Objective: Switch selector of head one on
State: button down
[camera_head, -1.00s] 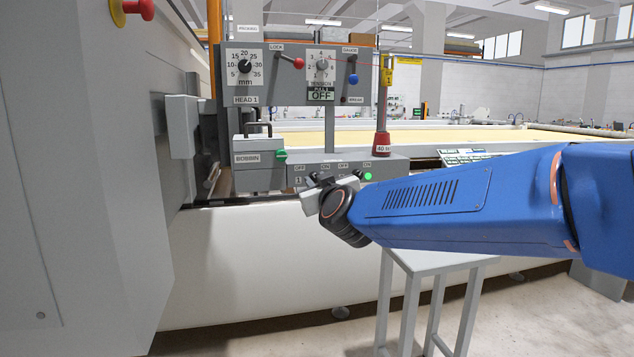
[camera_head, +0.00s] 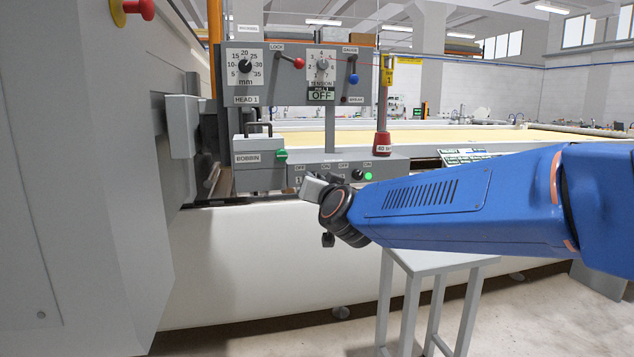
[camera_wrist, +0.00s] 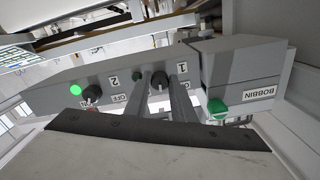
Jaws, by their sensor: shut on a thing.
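The grey selector box (camera_head: 285,178) stands on the gantry, with OFF and ON labels along it. In the wrist view the black selector knob of head one (camera_wrist: 159,80) sits by the label 1, between the two fingers of my gripper (camera_wrist: 163,92). The gripper is shut on this knob. The small lamp beside it (camera_wrist: 137,77) is dark green and unlit. Selector two (camera_wrist: 92,94) is a black knob with a bright green lit lamp (camera_wrist: 75,90). In the head view my gripper (camera_head: 313,187) reaches the left part of the box; its fingertips and knob one are hidden there.
The BOBBIN box (camera_head: 259,160) with a green knob (camera_head: 282,156) is just left of the selectors. A panel with dials and levers (camera_head: 290,88) is above. A red-based post (camera_head: 382,143) stands behind. A white roller (camera_head: 250,260) runs below.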

jog(key=m, duration=0.4)
jog(key=shift+m, duration=0.4)
dwell(0.4)
jog(key=c, duration=1.5)
grip_release()
jog(key=shift+s, duration=0.1)
jog(key=v, duration=1.7)
jog(key=shift+s+r, duration=0.1)
jog(key=shift+s, duration=0.05)
